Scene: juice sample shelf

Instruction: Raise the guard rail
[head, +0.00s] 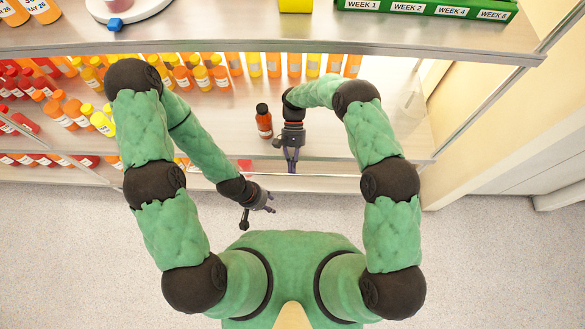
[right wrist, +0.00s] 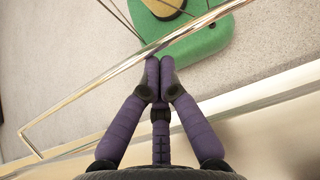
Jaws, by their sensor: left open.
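A thin chrome guard rail (right wrist: 95,88) runs diagonally across the right wrist view, with a bent corner at its lower left. My right gripper (right wrist: 160,72) has its purple fingers drawn together, with nothing visible between them. Its tips are close to the rail, which appears to pass just beyond them; contact cannot be told. In the head view my right gripper (head: 291,165) is over the front of the lower shelf, pointing towards my body. My left gripper (head: 257,214) is open and empty over the floor in front of the shelf.
A red-brown bottle (head: 264,124) with a dark cap stands beside my right gripper. Rows of orange, yellow and red bottles fill the shelf behind and left. The upper shelf board (head: 250,37) overhangs them. The right part of the lower shelf (head: 385,128) is clear.

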